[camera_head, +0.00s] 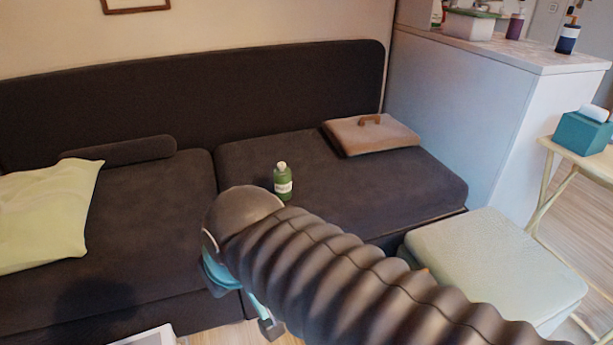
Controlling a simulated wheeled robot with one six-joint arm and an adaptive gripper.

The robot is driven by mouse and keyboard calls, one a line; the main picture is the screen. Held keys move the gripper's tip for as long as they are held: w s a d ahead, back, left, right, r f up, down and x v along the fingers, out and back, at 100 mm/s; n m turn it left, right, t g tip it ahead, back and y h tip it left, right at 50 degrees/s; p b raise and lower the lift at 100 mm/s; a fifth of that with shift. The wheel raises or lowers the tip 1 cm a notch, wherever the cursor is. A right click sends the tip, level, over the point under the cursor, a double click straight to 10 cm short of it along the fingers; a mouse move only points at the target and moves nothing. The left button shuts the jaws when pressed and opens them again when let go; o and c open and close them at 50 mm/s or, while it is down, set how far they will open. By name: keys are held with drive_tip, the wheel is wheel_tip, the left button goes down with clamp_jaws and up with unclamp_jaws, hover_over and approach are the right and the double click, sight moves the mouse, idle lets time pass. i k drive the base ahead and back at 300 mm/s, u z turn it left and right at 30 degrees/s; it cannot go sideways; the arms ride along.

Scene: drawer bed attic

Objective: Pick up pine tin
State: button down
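No object that I can clearly name as a pine tin shows. A small green bottle-like container (283,184) with a pale cap and white label stands upright on the dark sofa seat, near the seam between the cushions. I cannot tell whether it is the pine tin. My gripper (262,325) is low in the picture, in front of the sofa, below and apart from the green container. Most of it is hidden behind my ribbed dark arm, and only a blue part and a grey tip show. Whether it is open or shut is not visible.
The dark sofa (340,190) carries a yellow-green pillow (45,215), a bolster (120,151) and a brown folded item (372,136). A pale ottoman (490,260) stands right. A white counter (470,110) holds bottles. A teal tissue box (583,133) sits on a side table.

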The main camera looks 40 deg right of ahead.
sight(282, 180)
drive_tip(key=z, duration=0.9)
drive_tip(key=k, duration=0.35)
drive_tip(key=z, duration=0.7)
drive_tip(key=i, duration=0.85)
drive_tip(key=u, duration=0.3)
